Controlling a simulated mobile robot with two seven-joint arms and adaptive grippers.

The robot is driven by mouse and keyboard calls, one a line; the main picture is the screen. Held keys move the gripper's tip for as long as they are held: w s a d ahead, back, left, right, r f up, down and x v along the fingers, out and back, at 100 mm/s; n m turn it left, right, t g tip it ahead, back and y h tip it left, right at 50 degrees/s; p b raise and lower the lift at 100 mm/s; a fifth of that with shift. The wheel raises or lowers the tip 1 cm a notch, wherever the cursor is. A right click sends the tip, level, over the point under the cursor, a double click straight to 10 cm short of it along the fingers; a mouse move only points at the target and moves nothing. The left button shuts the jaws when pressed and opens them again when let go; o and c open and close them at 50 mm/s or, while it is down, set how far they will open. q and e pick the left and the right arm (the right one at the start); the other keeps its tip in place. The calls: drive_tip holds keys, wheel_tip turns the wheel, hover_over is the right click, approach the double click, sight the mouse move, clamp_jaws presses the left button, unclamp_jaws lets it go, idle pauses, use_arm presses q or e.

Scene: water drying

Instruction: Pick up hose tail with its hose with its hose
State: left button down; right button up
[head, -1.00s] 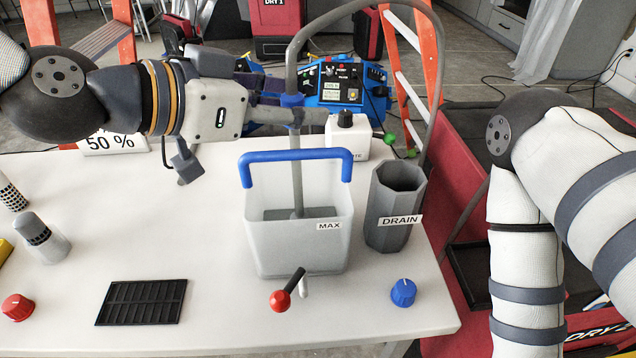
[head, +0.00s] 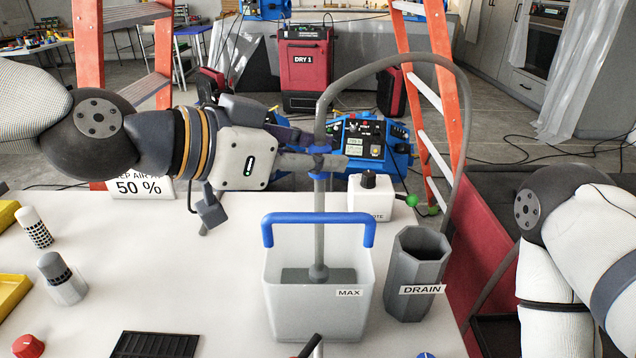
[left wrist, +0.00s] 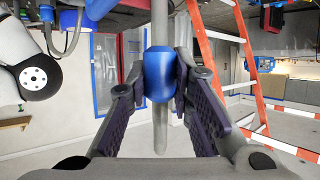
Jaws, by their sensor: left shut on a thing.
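The grey hose tail (head: 319,215) stands upright, its round lower end inside a clear-white bucket (head: 300,315) marked MAX, over a dark grey area. A blue collar (head: 319,149) sits on it above the bucket. The grey hose (head: 400,62) arches from its top over to the right and down behind the drain cup. My left gripper (head: 318,158) is shut on the blue collar. In the left wrist view the collar (left wrist: 159,74) sits between the two dark-padded fingers (left wrist: 160,92), with the grey tube passing through it.
The bucket's blue handle (head: 318,217) stands up around the tube. A grey drain cup (head: 415,275) stands close at its right. A white box (head: 369,196) and a blue machine (head: 365,140) are behind.

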use_arm(q)
wheel_tip(320, 180, up, 26)
drive_tip(key=shift+r, duration=0.2)
wheel_tip(320, 180, up, 9)
idle(0.6)
